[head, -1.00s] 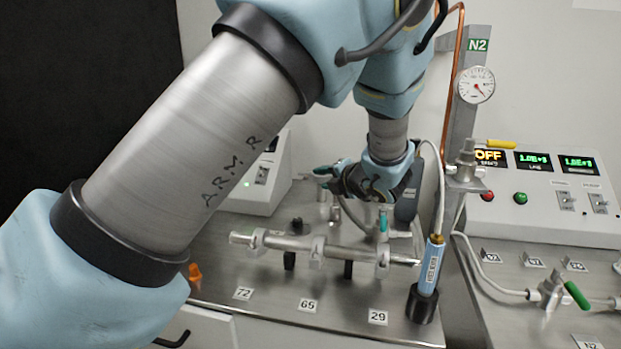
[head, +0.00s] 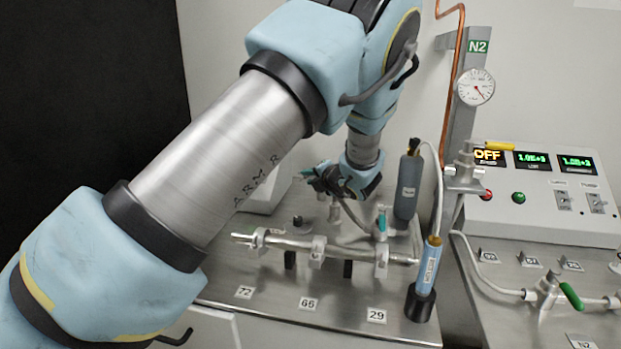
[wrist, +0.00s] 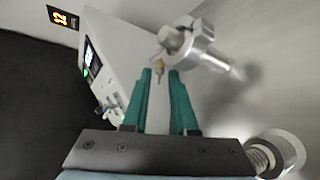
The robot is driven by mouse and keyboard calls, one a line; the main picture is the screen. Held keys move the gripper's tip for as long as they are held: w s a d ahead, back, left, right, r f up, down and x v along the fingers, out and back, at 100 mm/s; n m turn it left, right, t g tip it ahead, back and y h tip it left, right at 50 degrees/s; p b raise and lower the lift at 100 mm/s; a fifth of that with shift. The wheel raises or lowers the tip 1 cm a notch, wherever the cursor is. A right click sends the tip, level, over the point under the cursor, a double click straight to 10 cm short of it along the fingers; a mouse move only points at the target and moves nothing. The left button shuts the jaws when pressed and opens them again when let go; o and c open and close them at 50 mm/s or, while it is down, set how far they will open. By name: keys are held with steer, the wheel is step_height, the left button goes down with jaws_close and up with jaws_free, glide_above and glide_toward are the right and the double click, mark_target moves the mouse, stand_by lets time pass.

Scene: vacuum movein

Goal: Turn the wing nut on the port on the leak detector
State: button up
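My gripper (head: 318,178) is at the back of the metal bench, with its green fingers pointing left towards the leak detector. The white leak detector (head: 262,196) is mostly hidden behind my arm in the head view; its body (wrist: 123,55) and lit display show at the left in the wrist view. In the wrist view my green fingers (wrist: 160,78) are apart. A metal clamp (wrist: 190,45) on a port lies just beyond and right of the fingertips.
A horizontal metal manifold (head: 340,250) stands in front of my gripper. A grey bottle (head: 408,188) and a blue cylinder (head: 429,265) in a black holder stand to its right. A white control panel (head: 545,205) is further right. A metal flange (wrist: 280,155) shows close at lower right.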

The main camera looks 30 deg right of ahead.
jaws_close()
steer(key=shift+r, duration=0.1)
stand_by(0.4)
steer(key=shift+r+n+g+h, duration=0.15)
steer(key=shift+n+g+h, duration=0.25)
steer(key=shift+g, duration=0.1)
steer(key=shift+w+a+r+n+g+h, duration=0.15)
steer(key=shift+w+a+n+g+h, duration=0.1)
steer(key=shift+n+g+h, duration=0.45)
steer(key=n+g+h+b, duration=0.1)
steer(key=g+b, duration=0.1)
steer(key=a+n+g+h+b, duration=0.1)
steer(key=g, duration=0.1)
steer(key=shift+w+r+n+h, duration=0.1)
steer(key=shift+w+n+h, duration=0.2)
